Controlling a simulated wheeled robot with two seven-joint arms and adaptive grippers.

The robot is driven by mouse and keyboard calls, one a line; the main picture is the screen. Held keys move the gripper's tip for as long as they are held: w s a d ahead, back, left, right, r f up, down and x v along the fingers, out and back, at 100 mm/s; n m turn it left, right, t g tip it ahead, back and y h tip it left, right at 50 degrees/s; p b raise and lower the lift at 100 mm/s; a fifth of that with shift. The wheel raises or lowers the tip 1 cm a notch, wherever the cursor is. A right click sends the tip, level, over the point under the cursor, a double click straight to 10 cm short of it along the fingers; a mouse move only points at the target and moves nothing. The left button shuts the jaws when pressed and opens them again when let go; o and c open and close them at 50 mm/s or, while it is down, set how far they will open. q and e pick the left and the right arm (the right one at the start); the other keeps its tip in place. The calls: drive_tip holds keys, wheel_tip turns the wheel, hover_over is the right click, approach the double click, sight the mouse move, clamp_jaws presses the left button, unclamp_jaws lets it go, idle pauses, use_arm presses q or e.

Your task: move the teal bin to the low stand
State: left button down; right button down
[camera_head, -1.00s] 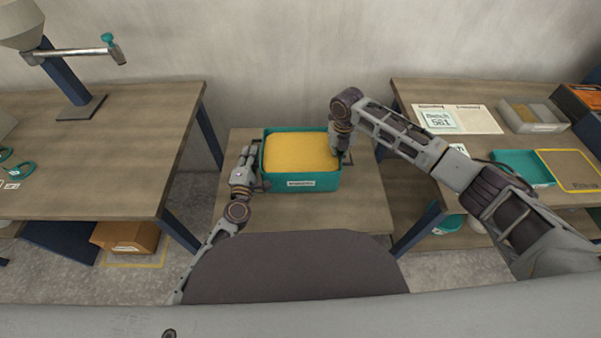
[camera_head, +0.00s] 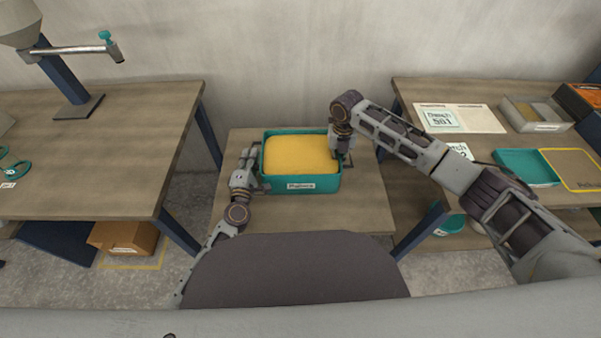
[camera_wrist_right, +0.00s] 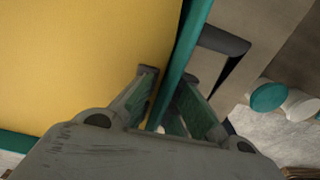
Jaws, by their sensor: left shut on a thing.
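The teal bin (camera_head: 320,184) is filled with yellow material (camera_head: 300,153) and carries a white label on its front. It is upright over the low stand (camera_head: 345,212) in the middle; I cannot tell whether its bottom touches the top. My left gripper (camera_head: 262,182) is shut on the bin's left side. My right gripper (camera_head: 343,158) is at the bin's right side. In the right wrist view the right gripper's fingers (camera_wrist_right: 168,100) straddle the teal wall (camera_wrist_right: 185,50), with a small gap on the yellow side.
A higher bench (camera_head: 110,150) stands at left, with an orange-brown box (camera_head: 125,237) beneath it. The right bench (camera_head: 480,145) holds papers, a teal tray (camera_head: 525,167) and a grey divided box (camera_head: 537,113). The low stand is clear in front of the bin.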

use_arm(q)
drive_tip(key=c, duration=1.9)
unclamp_jaws()
drive_tip(key=shift+s+d+f, duration=0.15)
drive_tip(key=shift+d, duration=0.2)
drive_tip(key=shift+c, duration=0.2)
use_arm(e)
drive_tip(key=c, duration=2.1)
unclamp_jaws()
drive_tip(key=shift+w+a+r, duration=0.1)
drive_tip(key=shift+a, duration=0.15)
use_arm(q)
drive_tip(key=o, duration=0.4)
drive_tip(key=shift+a, duration=0.1)
use_arm(e)
drive_tip(key=o, duration=0.5)
drive_tip(key=shift+c, duration=0.2)
drive_tip(key=shift+d, duration=0.15)
use_arm(q)
drive_tip(key=shift+a, duration=0.1)
drive_tip(key=o, duration=0.8)
drive_tip(key=shift+a, duration=0.1)
use_arm(e)
drive_tip(key=shift+d, duration=0.1)
use_arm(q)
drive_tip(key=shift+s, duration=0.1)
